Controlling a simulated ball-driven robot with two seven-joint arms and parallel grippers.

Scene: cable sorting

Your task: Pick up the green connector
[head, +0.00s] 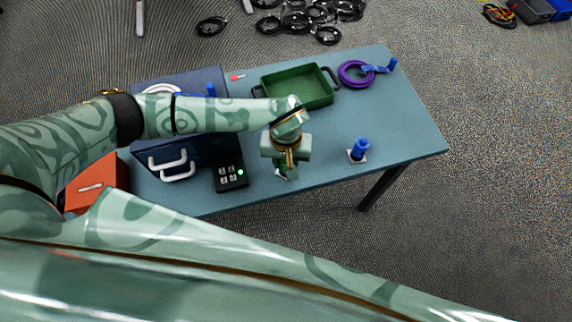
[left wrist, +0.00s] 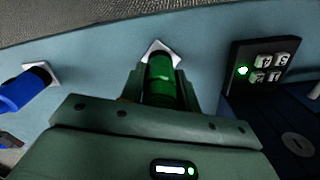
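The green connector (left wrist: 160,75) stands on a small white square plate (left wrist: 161,47) on the table, seen in the left wrist view. My left gripper (left wrist: 162,85) is down around it, one finger on each side. The fingers are close to the connector's sides; whether they press on it I cannot tell. In the head view my left gripper (head: 286,172) is low over the table's front part and hides most of the connector. My right gripper is not in view.
A blue connector (head: 360,149) on a white plate stands to the right. A black keypad box (head: 231,177) with a green light is left of the gripper. A green tray (head: 327,90), a purple cable coil (head: 352,80) and a dark blue case (head: 150,146) share the table (head: 405,125).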

